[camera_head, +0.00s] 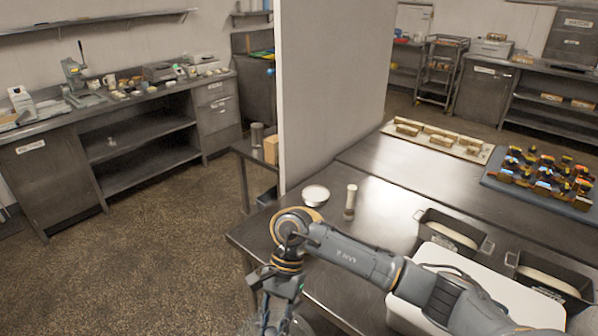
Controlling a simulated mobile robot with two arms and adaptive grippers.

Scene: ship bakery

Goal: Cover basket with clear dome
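My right gripper (276,314) is at the bottom edge of the head view, pointing down beyond the left edge of the steel table. A clear, glassy curved shape, which looks like the clear dome (303,327), shows right below its fingers. It hangs over the floor, clear of the table, so the gripper appears shut on it. The picture's bottom edge cuts off most of the dome and the fingertips. I see no basket that I can make out. My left gripper is not in view.
A white partition (330,90) stands behind. Floor at left is free.

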